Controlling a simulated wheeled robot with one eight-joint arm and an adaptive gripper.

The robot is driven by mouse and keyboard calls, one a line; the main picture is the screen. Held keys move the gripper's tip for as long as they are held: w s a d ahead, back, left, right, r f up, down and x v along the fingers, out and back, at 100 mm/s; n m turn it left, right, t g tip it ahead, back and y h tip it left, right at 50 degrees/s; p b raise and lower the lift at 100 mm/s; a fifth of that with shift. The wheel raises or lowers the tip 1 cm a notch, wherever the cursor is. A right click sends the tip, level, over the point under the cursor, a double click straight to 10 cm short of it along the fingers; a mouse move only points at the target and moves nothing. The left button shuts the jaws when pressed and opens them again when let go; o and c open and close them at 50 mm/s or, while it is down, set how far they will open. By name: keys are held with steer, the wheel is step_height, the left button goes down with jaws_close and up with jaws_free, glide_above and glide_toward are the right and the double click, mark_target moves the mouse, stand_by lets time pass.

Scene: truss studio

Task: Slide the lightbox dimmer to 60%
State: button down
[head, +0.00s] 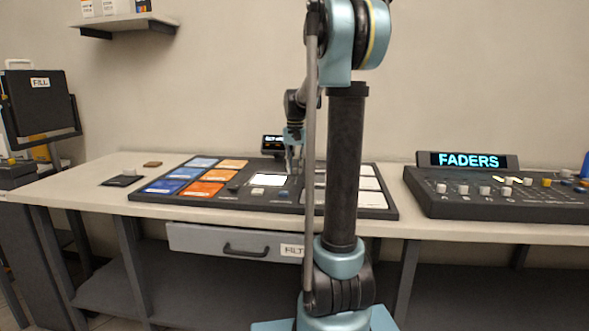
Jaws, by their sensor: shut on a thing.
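A dark panel board (222,203) lies on the table with a bright white lit square, the lightbox (267,180), near its middle. A small black display (273,141) stands behind it; its lit text is too small to read. My gripper (291,172) points down at the right edge of the lit square. It is shut low over the board, at the lightbox dimmer, but the dimmer's knob is too small and hidden by the fingers to make out. The dimmer's setting cannot be read.
Blue and orange tiles (198,188) lie left on the board, pale tiles (371,184) right. A console (440,206) with several knobs and a FADERS sign (468,160) stands at right. A black pad (122,181) and brown block (152,164) lie at left. A drawer (215,240) is below.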

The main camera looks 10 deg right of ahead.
mark_target(293, 178)
steer(key=shift+s+a, duration=0.3)
steer(key=shift+s, duration=0.65)
steer(key=shift+s+a, duration=0.3)
steer(key=shift+s, duration=0.6)
steer(key=c, duration=1.4)
jaws_free()
steer(key=shift+c, duration=0.2)
steer(key=shift+r, duration=0.15)
step_height(293, 178, up, 12)
steer(key=shift+f, duration=0.2)
